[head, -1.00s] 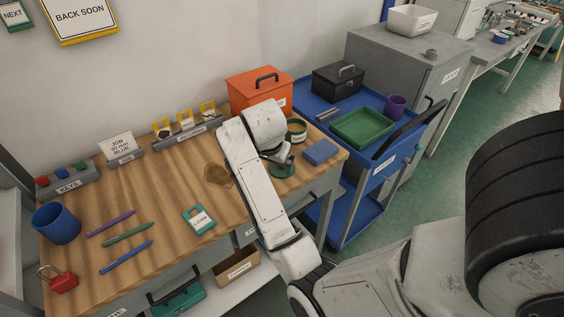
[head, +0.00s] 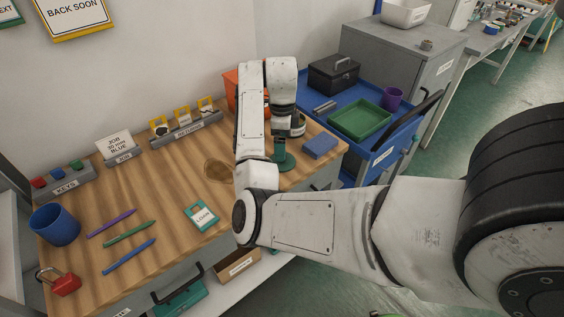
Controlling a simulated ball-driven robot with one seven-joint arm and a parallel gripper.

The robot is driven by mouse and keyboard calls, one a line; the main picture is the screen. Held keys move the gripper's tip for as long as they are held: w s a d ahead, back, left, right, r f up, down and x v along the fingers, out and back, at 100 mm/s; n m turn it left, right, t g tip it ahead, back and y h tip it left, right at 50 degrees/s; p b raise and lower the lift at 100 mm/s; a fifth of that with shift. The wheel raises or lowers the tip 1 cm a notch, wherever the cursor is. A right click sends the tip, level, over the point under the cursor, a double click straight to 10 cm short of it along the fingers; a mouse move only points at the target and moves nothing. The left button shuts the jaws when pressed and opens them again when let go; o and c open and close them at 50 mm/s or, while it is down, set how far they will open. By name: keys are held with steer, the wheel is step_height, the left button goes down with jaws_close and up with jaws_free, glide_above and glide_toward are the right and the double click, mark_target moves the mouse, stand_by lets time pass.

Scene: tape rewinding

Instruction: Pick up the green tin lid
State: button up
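The green tin lid (head: 284,163) is a round, dark green disc on the wooden workbench, left of the blue block. My gripper (head: 281,146) is directly above the lid, pointing down, with its tip close to or touching it. The fingers are small and partly hidden, so I cannot tell whether they are open or shut, or whether they touch the lid. A round tin (head: 298,126) with a pale band stands just behind, partly hidden by my arm.
The blue block (head: 320,146) lies right of the lid. An orange box (head: 231,90) stands behind, mostly hidden by my arm. A brown patch (head: 217,170) marks the bench to the left. The blue cart (head: 376,152) with a green tray (head: 361,119) adjoins the bench.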

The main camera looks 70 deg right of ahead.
steer(key=shift+s+a+f+p, duration=0.1)
steer(key=shift+f+p, duration=0.2)
steer(key=shift+f, duration=1.15)
steer(key=shift+a+f+p, duration=0.1)
steer(key=shift+f+p, duration=0.2)
steer(key=shift+f, duration=1.1)
steer(key=shift+c, duration=0.5)
steer(key=c, duration=0.7)
